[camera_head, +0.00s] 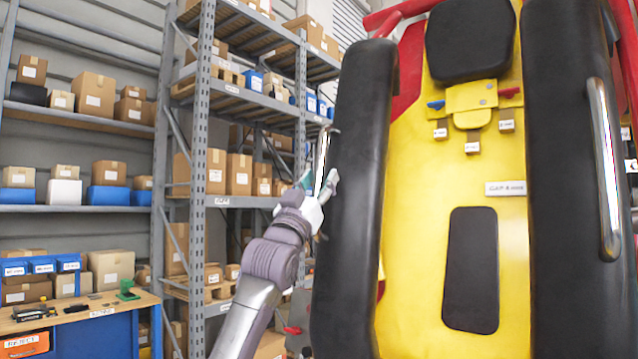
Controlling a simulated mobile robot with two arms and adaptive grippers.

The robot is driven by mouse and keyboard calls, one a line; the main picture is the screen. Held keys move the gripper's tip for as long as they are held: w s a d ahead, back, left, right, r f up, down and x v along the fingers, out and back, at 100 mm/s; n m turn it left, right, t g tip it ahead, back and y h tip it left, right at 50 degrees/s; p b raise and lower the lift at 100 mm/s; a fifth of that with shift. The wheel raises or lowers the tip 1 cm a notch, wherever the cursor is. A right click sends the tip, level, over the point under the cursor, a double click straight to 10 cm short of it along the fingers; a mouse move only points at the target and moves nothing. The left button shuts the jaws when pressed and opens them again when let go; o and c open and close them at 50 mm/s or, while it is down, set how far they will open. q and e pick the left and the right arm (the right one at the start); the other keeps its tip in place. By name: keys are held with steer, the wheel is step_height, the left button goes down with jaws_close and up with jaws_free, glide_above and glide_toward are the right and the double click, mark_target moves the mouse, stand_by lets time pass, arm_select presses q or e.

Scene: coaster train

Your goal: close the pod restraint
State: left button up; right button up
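The pod's restraint shows as two long black padded bars, the left bar (354,200) and the right bar (568,180), in front of a yellow and red seat (415,250). A metal handle (604,170) is on the right bar. Another metal handle (321,158) is on the outer side of the left bar, partly hidden by my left gripper. My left gripper (320,181) is at this left handle, with its fingers apart on either side of it. Whether they touch it is unclear. My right gripper is not in view.
A black headrest (470,40) and small labelled buckles (472,105) are on the seat. Grey shelves (205,110) with cardboard boxes stand behind on the left. A workbench (85,308) with blue bins is at the lower left.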

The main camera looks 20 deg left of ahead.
arm_select(q)
steer(key=shift+s+f, duration=0.3)
steer(key=shift+f, duration=0.2)
steer(key=v, duration=1.1)
steer(key=shift+r, duration=0.15)
steer(key=shift+a, duration=0.1)
